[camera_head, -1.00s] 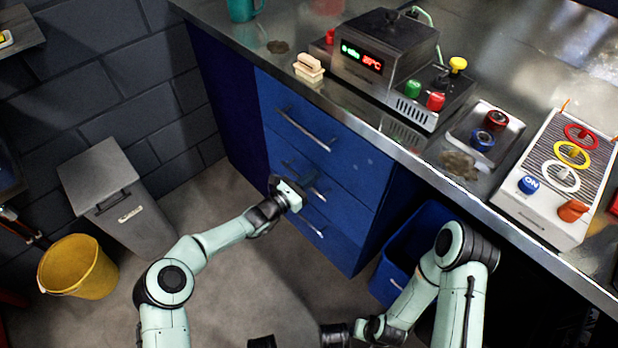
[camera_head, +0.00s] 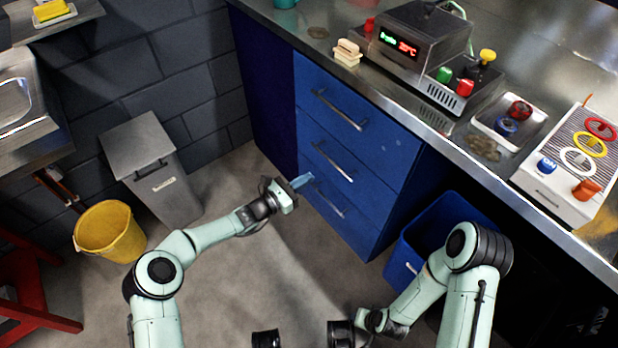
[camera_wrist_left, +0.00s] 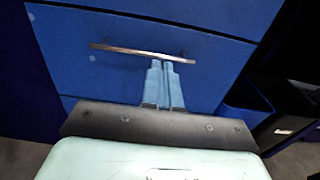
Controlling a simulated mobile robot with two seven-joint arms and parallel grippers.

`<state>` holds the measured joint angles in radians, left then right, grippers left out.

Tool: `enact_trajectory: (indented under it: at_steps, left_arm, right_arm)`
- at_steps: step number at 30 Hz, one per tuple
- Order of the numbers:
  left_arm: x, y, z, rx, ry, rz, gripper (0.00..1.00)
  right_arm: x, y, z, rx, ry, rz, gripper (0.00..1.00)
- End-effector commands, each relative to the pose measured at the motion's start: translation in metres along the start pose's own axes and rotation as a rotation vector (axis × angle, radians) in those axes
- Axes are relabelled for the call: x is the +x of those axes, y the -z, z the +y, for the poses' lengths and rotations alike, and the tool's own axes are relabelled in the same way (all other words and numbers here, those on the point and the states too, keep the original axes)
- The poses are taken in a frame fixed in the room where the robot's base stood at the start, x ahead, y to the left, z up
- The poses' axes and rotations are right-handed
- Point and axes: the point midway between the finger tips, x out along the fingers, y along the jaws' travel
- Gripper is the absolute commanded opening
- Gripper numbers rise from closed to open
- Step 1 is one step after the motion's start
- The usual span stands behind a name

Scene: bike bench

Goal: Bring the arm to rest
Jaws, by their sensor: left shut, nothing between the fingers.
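My left gripper (camera_head: 301,181) is in front of the blue drawer cabinet (camera_head: 352,108), close to its lower drawers. In the left wrist view its fingers (camera_wrist_left: 164,80) are together with nothing between them. They overlap a drawer handle (camera_wrist_left: 140,51) in that view; I cannot tell whether they touch it. My right arm (camera_head: 448,285) is bent low at the bottom right, in front of the blue bin. I cannot make out the fingers of its gripper.
The steel bench top (camera_head: 455,150) carries a device with a lit display (camera_head: 400,42), a tray (camera_head: 508,122) and a white panel with rings (camera_head: 575,165). A blue bin (camera_head: 428,232) stands under the bench. A yellow bucket (camera_head: 108,231) and grey bin (camera_head: 150,165) stand left. Floor between is clear.

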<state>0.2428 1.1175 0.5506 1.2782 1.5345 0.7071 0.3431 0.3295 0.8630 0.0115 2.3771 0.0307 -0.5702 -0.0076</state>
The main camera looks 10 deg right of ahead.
Motion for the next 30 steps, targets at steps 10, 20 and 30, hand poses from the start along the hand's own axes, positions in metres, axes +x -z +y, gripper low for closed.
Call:
enact_trajectory:
  at_steps: [10,20,30]
  left_arm:
    - [-0.004,0.004,-0.001,0.004,0.007,0.011,0.0]
    - [-0.076,0.136,-0.083,0.293,0.273,0.498,0.0]
    - [-0.284,0.251,-0.152,0.93,0.773,1.022,0.0]
  right_arm:
    - [-0.001,0.001,-0.001,-0.001,0.002,0.004,0.43]
    - [-0.001,0.001,-0.001,-0.001,0.002,0.003,0.43]
    - [-0.001,0.001,-0.001,-0.001,0.001,0.003,0.43]
